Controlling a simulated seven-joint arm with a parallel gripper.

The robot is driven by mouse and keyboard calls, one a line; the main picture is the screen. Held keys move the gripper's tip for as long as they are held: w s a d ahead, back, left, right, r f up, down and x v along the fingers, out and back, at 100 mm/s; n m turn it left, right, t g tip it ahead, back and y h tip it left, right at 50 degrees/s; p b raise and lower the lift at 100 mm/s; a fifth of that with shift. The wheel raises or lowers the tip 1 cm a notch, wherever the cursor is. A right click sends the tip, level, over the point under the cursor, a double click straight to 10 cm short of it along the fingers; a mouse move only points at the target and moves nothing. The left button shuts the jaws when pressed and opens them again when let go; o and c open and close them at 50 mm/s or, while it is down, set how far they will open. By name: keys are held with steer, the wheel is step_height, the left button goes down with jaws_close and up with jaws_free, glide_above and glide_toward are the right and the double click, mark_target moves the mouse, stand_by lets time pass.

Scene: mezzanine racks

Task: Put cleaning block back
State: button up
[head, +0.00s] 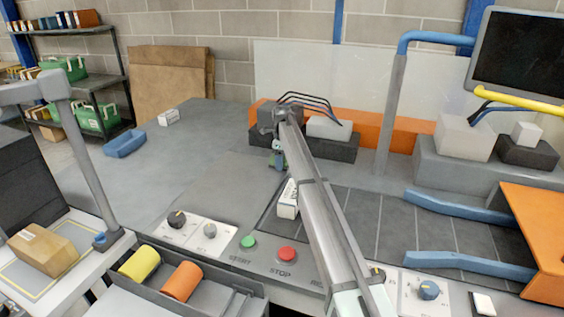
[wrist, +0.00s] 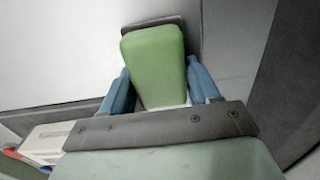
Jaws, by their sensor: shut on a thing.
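A green block with a dark layer at its far end, which looks like the cleaning block (wrist: 155,62), sits between the blue fingers of my gripper (wrist: 162,88) in the wrist view. The fingers are shut on its two sides. In the head view my gripper (head: 278,160) hangs near the middle of the grey bench, in front of the orange strip. Only a small patch of green shows there, and the arm hides much of the block. I cannot tell whether the block touches anything below or behind it.
A blue tray (head: 125,144) and a small white box (head: 168,117) lie on the left of the bench. A dark stand with a pale block (head: 328,128) is behind my gripper. Blue rails (head: 460,207) stand at right.

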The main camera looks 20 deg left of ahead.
steer(key=shift+f, duration=0.3)
steer(key=o, duration=1)
step_height(320, 180, up, 12)
steer(key=shift+r, duration=0.2)
